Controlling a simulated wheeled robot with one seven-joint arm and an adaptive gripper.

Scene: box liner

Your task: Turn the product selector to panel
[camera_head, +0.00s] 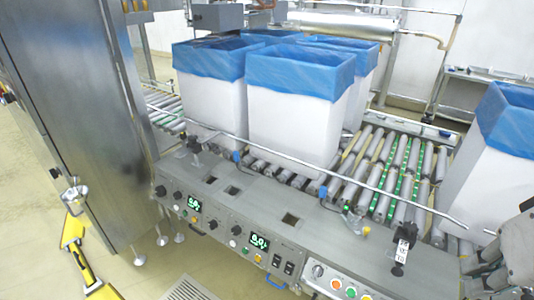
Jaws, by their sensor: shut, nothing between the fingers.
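The control console (285,222) runs along the front of the conveyor. It carries black knobs (236,230), two lit green displays (260,241) and dark rocker switches. My gripper (474,268) is at the lower right, shut and empty, in front of the conveyor's right end and apart from the knobs. Part of my arm is cut off by the frame.
White boxes with blue liners (300,75) stand on the roller conveyor (390,165), with another box (480,185) at right. A metal guide rail (290,158) crosses above the console. A steel cabinet (75,100) blocks the left. Floor in front is open.

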